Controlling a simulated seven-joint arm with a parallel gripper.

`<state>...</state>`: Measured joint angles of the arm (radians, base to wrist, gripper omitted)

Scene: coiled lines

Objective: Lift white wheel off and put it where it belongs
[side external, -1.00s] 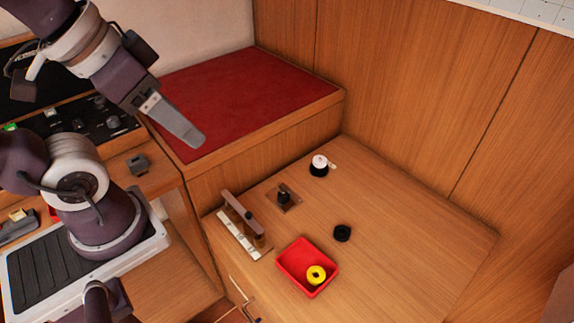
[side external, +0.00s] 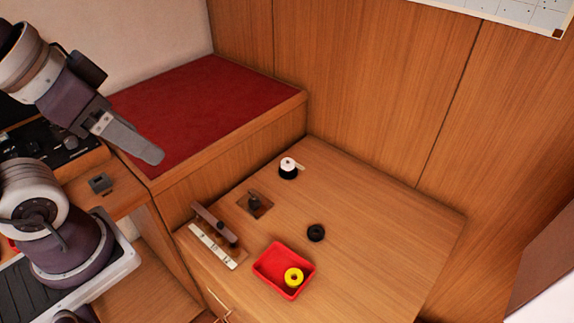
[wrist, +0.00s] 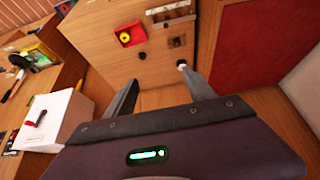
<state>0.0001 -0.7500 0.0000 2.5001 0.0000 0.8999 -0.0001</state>
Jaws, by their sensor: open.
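The white wheel (side external: 288,162) sits on top of a black piece (side external: 288,173) at the back of the wooden table, with a small pale tab at its side. In the wrist view the white wheel (wrist: 181,63) shows small, beyond the fingertips. A square plate with a dark upright post (side external: 254,202) stands nearer. A rack with a white marked strip (side external: 212,246) lies along the left edge. My gripper (side external: 150,155) is high up over the red-topped box's front side, well away from the wheel. In the wrist view its two fingers (wrist: 160,88) are apart and empty.
A red tray (side external: 264,262) holds a yellow wheel (side external: 293,277). A loose black wheel (side external: 316,233) lies on the bare table. The red-topped box (side external: 210,95) rises at the back left, beside the wood wall. The table's right side is clear.

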